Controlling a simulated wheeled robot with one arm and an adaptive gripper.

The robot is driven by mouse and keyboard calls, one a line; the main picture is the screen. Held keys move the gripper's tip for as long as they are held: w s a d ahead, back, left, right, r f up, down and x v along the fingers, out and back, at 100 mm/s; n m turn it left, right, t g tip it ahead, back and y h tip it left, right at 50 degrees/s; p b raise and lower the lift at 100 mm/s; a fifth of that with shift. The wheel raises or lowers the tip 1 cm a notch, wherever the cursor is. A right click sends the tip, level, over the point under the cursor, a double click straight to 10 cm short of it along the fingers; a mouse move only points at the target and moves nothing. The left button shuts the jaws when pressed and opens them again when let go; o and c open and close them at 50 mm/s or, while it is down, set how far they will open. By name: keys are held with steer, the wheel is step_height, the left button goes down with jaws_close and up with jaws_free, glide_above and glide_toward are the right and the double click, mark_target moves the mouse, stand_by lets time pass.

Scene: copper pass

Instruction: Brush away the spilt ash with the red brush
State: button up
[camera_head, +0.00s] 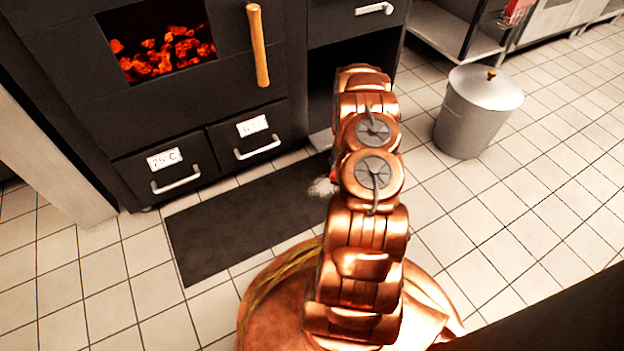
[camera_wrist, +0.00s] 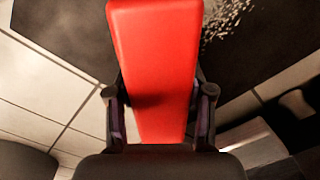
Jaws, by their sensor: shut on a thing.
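The red brush (camera_wrist: 152,60) fills the middle of the wrist view, and my gripper (camera_wrist: 158,105) is shut on it, one finger on each side. The brush's bristles are not visible. The spilt ash (camera_wrist: 228,22) shows as pale flecks on the dark mat, to the right of the brush in the wrist view. In the head view the ash (camera_head: 323,187) is a light patch at the mat's right end, partly behind my copper arm. A small bit of red shows beside my arm there. My gripper itself is hidden by the arm in the head view.
The dark mat (camera_head: 240,220) lies on white floor tiles before a black oven with glowing coals (camera_head: 165,55) and two labelled drawers (camera_head: 170,170). A grey lidded bin (camera_head: 475,115) stands to the right. The tiles between bin and arm are clear.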

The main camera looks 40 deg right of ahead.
steer(key=shift+r+p, duration=1.5)
steer(key=shift+r, duration=1.85)
